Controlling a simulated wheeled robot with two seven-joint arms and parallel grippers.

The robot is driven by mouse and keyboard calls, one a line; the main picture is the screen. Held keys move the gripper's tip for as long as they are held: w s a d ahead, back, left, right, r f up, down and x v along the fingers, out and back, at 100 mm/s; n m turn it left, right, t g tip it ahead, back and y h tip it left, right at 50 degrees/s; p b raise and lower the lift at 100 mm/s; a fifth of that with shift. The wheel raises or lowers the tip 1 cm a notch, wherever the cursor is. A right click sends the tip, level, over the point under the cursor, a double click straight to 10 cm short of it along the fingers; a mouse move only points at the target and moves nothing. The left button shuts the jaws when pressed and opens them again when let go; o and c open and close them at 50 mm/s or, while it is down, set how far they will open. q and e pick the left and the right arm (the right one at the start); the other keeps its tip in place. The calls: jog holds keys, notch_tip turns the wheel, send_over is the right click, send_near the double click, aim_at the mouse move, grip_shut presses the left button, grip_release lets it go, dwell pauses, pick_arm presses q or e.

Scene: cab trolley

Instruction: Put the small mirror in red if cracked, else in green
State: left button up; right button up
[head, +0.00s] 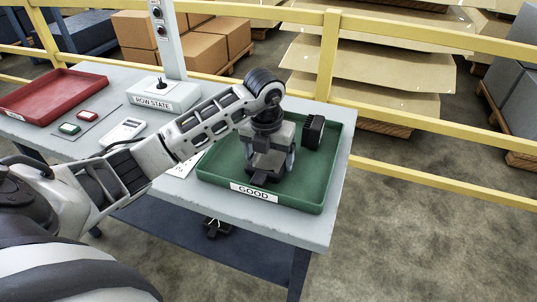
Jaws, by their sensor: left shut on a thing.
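My left gripper (266,165) points down over the green tray (315,198) marked GOOD. It is shut on a small dark thing (258,179), which looks like the small mirror. The gripper hides most of it, so I cannot see its glass or whether it is cracked. I cannot tell whether it touches the tray floor. A black blocky thing (314,131) shows just right of the gripper, at the back of the tray; I cannot tell what it is. The red tray (50,95) stands at the far left of the table and looks empty. My right gripper is not in view.
On the grey table (300,228) stand a ROW STATE box (165,97) with a post, a red and a green button plate (78,121), and a white device (124,130). A black item (216,228) is below the table edge. Yellow rails (420,122) run behind.

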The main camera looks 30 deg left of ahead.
aim_at(266, 163)
pick_arm(q)
jog(key=shift+f, duration=0.15)
jog(key=o, duration=1.2)
jog(key=shift+c, duration=0.2)
jog(key=shift+r, duration=0.45)
notch_tip(266, 163, up, 11)
jog(key=s, duration=0.1)
jog(key=shift+s+d+r, duration=0.15)
jog(key=shift+s+r, duration=0.05)
